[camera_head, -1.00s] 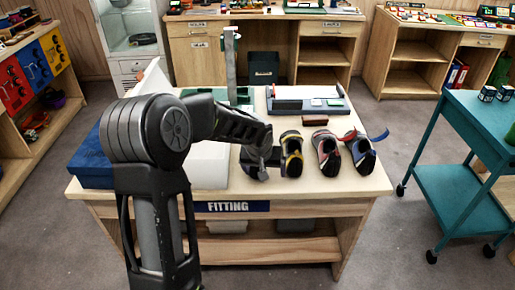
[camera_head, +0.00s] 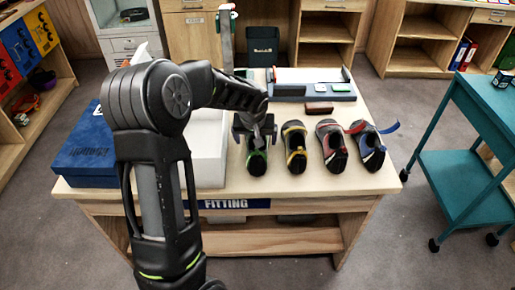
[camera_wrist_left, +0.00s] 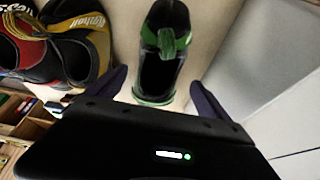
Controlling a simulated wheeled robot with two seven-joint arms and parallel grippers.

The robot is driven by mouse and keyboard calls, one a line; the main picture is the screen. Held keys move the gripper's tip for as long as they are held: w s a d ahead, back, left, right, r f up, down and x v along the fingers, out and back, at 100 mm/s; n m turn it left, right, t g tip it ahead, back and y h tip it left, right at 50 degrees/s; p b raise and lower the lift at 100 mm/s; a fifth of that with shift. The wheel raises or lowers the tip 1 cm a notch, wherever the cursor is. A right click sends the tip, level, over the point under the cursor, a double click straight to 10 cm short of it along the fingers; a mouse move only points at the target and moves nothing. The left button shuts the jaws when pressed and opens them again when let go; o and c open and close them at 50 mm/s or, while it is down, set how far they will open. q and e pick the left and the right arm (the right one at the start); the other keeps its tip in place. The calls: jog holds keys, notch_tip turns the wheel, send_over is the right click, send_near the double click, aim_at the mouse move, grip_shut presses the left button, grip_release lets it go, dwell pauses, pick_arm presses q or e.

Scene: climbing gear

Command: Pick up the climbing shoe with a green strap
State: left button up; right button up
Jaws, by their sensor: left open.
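The climbing shoe with a green strap (camera_head: 257,162) stands on the fitting table (camera_head: 340,187), leftmost in the row of shoes. My left gripper (camera_head: 255,132) is open above its far part and hides some of it. In the left wrist view the green-strapped shoe (camera_wrist_left: 165,50) shows its dark opening and green strap between the two open fingers (camera_wrist_left: 160,98). No contact between fingers and shoe is visible. My right gripper is not in view.
A yellow-strapped shoe (camera_head: 295,150), a red-strapped shoe (camera_head: 331,148) and a blue-strapped shoe (camera_head: 366,147) stand to the right. A white box (camera_head: 208,150) is close on the left, beside a blue box (camera_head: 88,150). A brush-like red block (camera_head: 319,108) lies behind.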

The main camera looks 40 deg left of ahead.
pick_arm(q)
jog(key=shift+w+f, duration=0.15)
jog(key=shift+f, duration=0.35)
jog(key=shift+a+f, duration=0.1)
jog(key=shift+f, duration=0.2)
jog(key=p+x, duration=0.1)
jog(key=x, duration=0.2)
jog(key=shift+w+f+p, duration=0.2)
jog(key=shift+p, duration=0.2)
jog(key=shift+w+f, duration=0.2)
jog(key=shift+f, duration=0.35)
jog(key=shift+c, duration=0.3)
jog(key=c, duration=1.7)
